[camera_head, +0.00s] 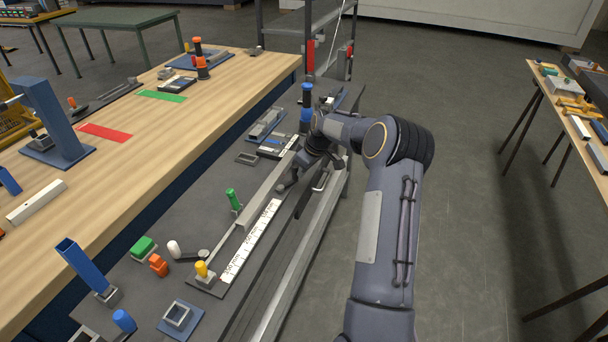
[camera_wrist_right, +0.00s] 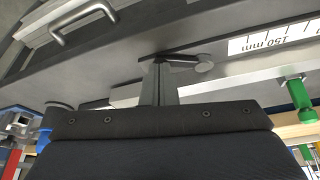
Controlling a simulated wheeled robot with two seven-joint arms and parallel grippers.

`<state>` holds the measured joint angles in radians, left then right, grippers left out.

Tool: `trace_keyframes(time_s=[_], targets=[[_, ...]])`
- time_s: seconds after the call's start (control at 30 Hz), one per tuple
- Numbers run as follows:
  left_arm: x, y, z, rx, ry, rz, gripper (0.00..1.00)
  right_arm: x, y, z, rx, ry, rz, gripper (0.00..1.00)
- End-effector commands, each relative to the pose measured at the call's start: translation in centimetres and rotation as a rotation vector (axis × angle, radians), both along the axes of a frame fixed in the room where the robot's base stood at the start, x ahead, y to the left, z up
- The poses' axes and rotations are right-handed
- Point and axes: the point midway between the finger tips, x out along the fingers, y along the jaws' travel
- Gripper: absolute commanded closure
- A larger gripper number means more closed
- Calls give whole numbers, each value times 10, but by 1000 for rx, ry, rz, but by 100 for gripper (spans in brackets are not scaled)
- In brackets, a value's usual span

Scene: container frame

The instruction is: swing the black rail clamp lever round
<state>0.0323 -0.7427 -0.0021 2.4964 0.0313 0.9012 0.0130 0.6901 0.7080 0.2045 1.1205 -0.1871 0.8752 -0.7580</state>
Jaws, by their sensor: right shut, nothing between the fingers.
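The black rail clamp lever (camera_wrist_right: 181,58) shows in the right wrist view as a short dark bar with a rounded grey end at its right. In the head view, a rounded end (camera_head: 282,188) shows beside the rail, and my wrist hides most of the lever. My right gripper (camera_wrist_right: 160,64) is shut and empty, its fingertips right at the lever's left part. I cannot tell whether they touch it. In the head view this gripper (camera_head: 303,178) is low over the far part of the grey bench. My left gripper is not in view.
A white millimetre scale (camera_head: 252,240) lies along the rail (camera_head: 263,204). A green-handled post (camera_head: 234,199) and a yellow-topped one (camera_head: 202,270) stand nearby. A blue post (camera_head: 307,103) rises beyond my wrist. A bar handle (camera_wrist_right: 82,20) shows on the front.

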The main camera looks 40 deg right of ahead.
Motion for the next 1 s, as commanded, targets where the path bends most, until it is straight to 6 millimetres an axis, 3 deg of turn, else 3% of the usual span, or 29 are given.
trace_keyframes(time_s=[0.23, 1.0], targets=[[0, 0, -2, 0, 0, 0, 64, 12, -4, 0, 1, -1, 154, 100], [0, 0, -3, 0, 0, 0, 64, 19, -6, 0, -1, 1, 147, 100]])
